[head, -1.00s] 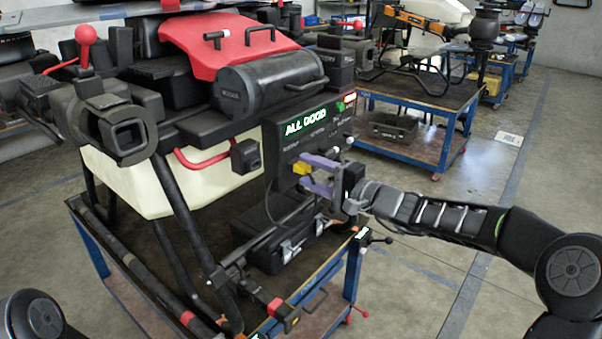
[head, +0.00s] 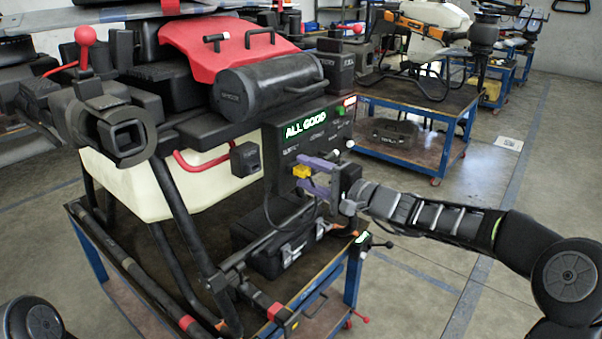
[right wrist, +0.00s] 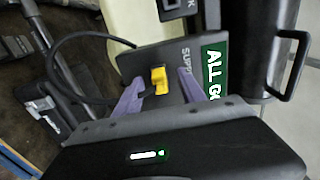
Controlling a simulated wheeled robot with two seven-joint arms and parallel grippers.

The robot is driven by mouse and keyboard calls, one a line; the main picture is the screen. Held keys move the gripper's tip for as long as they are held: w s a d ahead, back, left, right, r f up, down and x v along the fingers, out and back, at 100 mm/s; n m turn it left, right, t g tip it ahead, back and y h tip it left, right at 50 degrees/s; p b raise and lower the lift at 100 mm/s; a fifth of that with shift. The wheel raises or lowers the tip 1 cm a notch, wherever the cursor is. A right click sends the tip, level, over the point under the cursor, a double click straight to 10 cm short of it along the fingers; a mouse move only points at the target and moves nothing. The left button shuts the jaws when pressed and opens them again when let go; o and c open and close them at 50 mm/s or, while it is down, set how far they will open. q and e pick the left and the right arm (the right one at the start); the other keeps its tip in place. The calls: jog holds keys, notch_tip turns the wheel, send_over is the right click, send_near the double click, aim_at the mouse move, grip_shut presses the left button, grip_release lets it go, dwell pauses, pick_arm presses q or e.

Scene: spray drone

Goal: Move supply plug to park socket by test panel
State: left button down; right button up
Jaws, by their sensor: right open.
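The yellow supply plug (head: 301,171) sits at the lower left of the dark test panel (head: 330,127), whose green display reads "ALL GOOD". A black cable runs from the plug. In the right wrist view the plug (right wrist: 160,79) lies between the purple fingers of my right gripper (right wrist: 160,92), beside the panel's label starting "SUPP". My right gripper (head: 308,177) is open, with a finger on either side of the plug and gaps visible. I cannot make out the park socket for certain. My left gripper is not in view.
The drone (head: 215,90) with its red cover and cream tank stands left of the panel on a blue-framed cart (head: 348,290). A black case (head: 278,255) lies below the plug. Another cart (head: 408,150) stands behind.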

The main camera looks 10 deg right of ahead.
jog(key=shift+b, duration=0.3)
dwell(0.6)
jog(key=shift+b, duration=0.45)
grip_shut()
dwell(0.6)
jog(key=shift+d+f, duration=0.1)
dwell(1.0)
jog(key=shift+b+v, duration=1.25)
jog(key=shift+v, duration=1.7)
